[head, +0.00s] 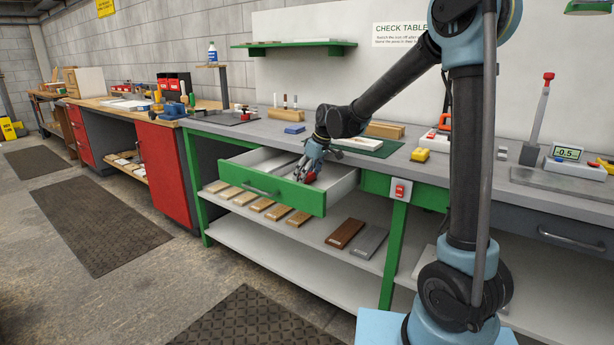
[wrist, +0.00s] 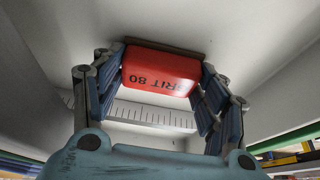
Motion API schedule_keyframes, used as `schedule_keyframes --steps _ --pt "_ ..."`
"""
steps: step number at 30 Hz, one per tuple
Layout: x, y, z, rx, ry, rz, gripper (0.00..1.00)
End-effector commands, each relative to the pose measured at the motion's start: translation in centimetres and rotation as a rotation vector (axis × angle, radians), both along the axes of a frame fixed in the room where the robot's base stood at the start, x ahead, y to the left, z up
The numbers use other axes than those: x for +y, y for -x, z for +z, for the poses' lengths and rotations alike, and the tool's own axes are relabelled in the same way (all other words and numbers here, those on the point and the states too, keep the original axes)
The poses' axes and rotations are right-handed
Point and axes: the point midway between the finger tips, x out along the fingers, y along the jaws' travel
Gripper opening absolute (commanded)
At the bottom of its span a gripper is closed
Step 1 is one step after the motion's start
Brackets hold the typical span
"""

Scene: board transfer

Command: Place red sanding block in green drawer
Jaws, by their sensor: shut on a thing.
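The red sanding block (wrist: 160,68), printed with "GRIT 80", sits between the fingers of my gripper (wrist: 160,85) in the wrist view. The fingers are shut on its two ends. In the head view my gripper (head: 308,172) reaches down inside the open green drawer (head: 262,188); a little red shows at the fingertips. In the wrist view the drawer's pale floor and walls surround the block. I cannot tell whether the block touches the drawer floor. A ruler-like strip (wrist: 135,116) with tick marks lies in the drawer near the block.
A blue block (head: 295,129) and a wooden block (head: 385,130) lie on the bench top behind the drawer. A red switch (head: 400,191) is on the green frame at right. Several wooden boards (head: 275,211) lie on the shelf below. The drawer's left part looks mostly clear.

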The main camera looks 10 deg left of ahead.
Motion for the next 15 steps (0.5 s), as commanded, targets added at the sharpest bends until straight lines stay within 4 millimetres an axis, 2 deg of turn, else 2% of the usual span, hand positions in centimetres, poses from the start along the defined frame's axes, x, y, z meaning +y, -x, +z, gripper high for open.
schedule_keyframes --steps 6,7,8,15 --pt "0.03 0.01 -0.1 0.0 0.0 0.0 0.47" --pt "0.02 0.01 -0.14 0.0 0.0 0.0 0.69" --pt "0.03 0.01 -0.12 0.0 0.0 0.0 0.75" --pt "0.03 0.02 -0.1 0.0 0.0 0.001 0.75"
